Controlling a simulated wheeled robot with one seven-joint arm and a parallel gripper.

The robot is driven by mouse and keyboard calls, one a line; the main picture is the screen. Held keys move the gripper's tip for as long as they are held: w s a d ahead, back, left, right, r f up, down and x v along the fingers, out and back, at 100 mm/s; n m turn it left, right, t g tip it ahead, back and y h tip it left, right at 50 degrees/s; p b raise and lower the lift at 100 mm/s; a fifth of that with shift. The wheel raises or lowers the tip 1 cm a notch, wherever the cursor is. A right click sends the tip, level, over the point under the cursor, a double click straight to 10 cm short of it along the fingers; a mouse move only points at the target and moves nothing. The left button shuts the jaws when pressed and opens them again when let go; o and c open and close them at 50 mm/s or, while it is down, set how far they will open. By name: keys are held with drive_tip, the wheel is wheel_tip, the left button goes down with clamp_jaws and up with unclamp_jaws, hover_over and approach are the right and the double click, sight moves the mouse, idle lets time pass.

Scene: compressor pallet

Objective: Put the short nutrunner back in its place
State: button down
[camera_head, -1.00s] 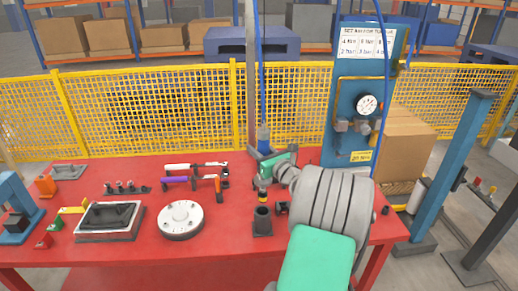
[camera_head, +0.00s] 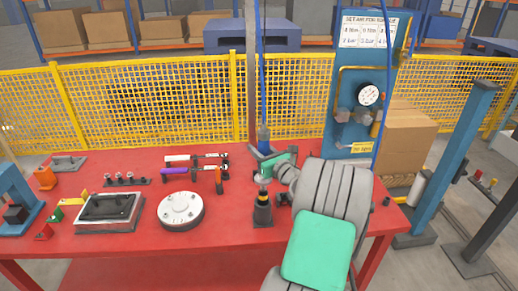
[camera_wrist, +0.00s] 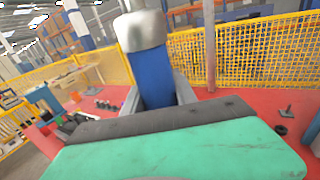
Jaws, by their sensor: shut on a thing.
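The short nutrunner (camera_head: 263,134) is upright, with a blue body and a blue hose rising from its top. My gripper (camera_head: 262,156) is shut on it. In the wrist view, the blue nutrunner body (camera_wrist: 151,78) with its silver top stands between my grey fingers (camera_wrist: 183,92). Below my gripper, a silver part and a yellow band show in line with the nutrunner, at the mouth of a dark upright holder (camera_head: 263,217) on the red table. I cannot tell how deep the lower end sits in the holder. My green-and-grey wrist covers the table to its right.
On the red table (camera_head: 120,240) are a round grey flange (camera_head: 180,210), a dark framed tray (camera_head: 108,208) and hand tools (camera_head: 190,172). A blue panel with a gauge (camera_head: 368,95) stands behind on the right. A yellow mesh fence (camera_head: 150,110) runs behind.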

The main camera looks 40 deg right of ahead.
drive_tip(key=shift+f+b, duration=3.1)
drive_tip(key=shift+f, duration=2)
idle(1.2)
drive_tip(key=c, duration=0.9)
unclamp_jaws()
drive_tip(key=shift+f, duration=0.25)
drive_tip(key=shift+s, duration=0.35)
drive_tip(key=s+a+b, duration=0.1)
drive_tip(key=s, duration=0.6)
drive_tip(key=shift+r, duration=0.25)
drive_tip(key=shift+a, duration=0.1)
